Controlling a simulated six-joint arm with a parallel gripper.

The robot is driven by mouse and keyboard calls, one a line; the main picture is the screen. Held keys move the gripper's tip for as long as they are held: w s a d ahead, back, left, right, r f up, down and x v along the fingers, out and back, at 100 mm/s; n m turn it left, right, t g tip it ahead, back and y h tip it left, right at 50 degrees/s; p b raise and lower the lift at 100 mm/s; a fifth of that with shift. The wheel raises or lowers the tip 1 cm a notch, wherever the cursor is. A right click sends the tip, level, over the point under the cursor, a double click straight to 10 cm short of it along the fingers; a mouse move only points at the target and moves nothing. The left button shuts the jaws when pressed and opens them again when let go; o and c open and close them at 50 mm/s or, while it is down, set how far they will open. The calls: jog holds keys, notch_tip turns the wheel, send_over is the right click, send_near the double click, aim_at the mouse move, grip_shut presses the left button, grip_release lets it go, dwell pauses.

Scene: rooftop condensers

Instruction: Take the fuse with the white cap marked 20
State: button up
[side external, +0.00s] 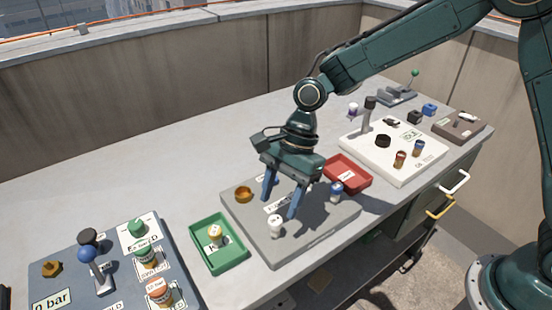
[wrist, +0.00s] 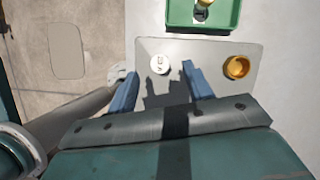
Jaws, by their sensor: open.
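The white-capped fuse (side external: 275,225) stands upright on a grey panel (side external: 315,232), near its front left edge. In the wrist view its round white cap (wrist: 160,64) shows a small dark mark that I cannot read for sure. My gripper (side external: 280,207) is open and empty, pointing down over the panel. In the wrist view the cap appears between the blue fingertips of my gripper (wrist: 161,71), slightly ahead of them. The fingers look higher than the fuse and do not touch it.
A brass ring (side external: 243,193) and a blue-capped fuse (side external: 337,190) are on the same panel. A red tray (side external: 357,171) lies behind right. Further panels stand at both ends; the bench behind is clear.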

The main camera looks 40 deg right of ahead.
aim_at(275, 220)
jog(key=shift+a+f, duration=0.1)
jog(key=shift+f, duration=0.2)
jog(key=shift+s, duration=0.1)
jog(key=shift+x, duration=2.6)
jog(key=c, duration=1.1)
